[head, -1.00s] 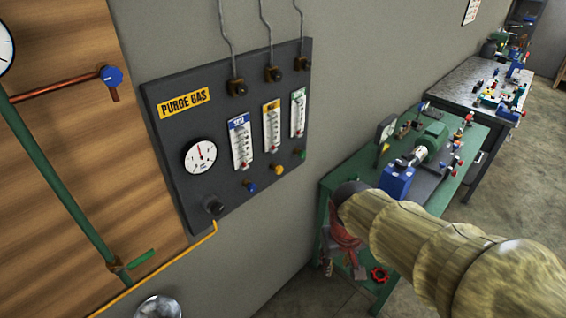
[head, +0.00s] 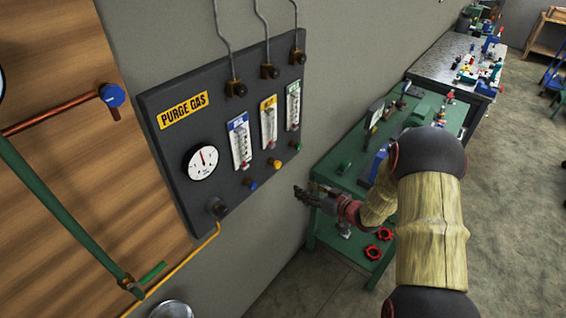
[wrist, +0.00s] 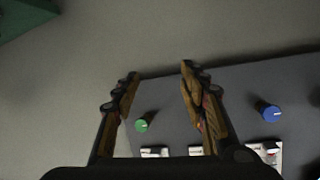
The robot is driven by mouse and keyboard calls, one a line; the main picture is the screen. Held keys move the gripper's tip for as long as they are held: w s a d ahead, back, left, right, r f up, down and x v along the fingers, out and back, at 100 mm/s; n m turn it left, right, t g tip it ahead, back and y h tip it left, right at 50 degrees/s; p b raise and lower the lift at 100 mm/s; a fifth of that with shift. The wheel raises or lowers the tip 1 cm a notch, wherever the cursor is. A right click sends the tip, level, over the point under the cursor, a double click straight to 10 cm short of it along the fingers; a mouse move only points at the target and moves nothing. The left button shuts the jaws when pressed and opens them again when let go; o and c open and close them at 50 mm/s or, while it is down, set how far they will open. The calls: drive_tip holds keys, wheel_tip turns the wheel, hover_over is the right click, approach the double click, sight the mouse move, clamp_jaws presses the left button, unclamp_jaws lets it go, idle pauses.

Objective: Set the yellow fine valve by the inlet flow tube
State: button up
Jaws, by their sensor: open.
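The yellow fine valve (head: 275,163) is a small round knob low on the dark purge gas panel in the head view. It sits below the yellow-labelled flow tube (head: 269,124), whose label is too small to read. A blue knob (head: 252,185) is to its left and a green knob (head: 296,147) to its right. My gripper (head: 299,192) is open and empty, apart from the panel and below the knobs. In the wrist view my open fingers (wrist: 160,72) show the green knob (wrist: 142,125) between them and the blue knob (wrist: 271,112) at right.
A round gauge (head: 201,161) and a hose fitting (head: 217,208) with a yellow hose are on the panel's left. A green bench (head: 345,185) with equipment stands beside my gripper. Green and copper pipes run on the wooden board at left.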

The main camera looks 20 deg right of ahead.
sight(279, 165)
drive_tip(key=a+r+n+t+y, duration=0.1)
drive_tip(key=a+r+y, duration=0.1)
drive_tip(key=r, duration=0.3)
drive_tip(key=a+r+t+y, duration=0.1)
drive_tip(key=a+r+y, duration=0.2)
drive_tip(key=r, duration=0.1)
drive_tip(key=x, duration=0.7)
drive_tip(key=shift+w+d, duration=0.1)
drive_tip(key=shift+w, duration=0.1)
drive_tip(key=shift+c, duration=0.8)
clamp_jaws()
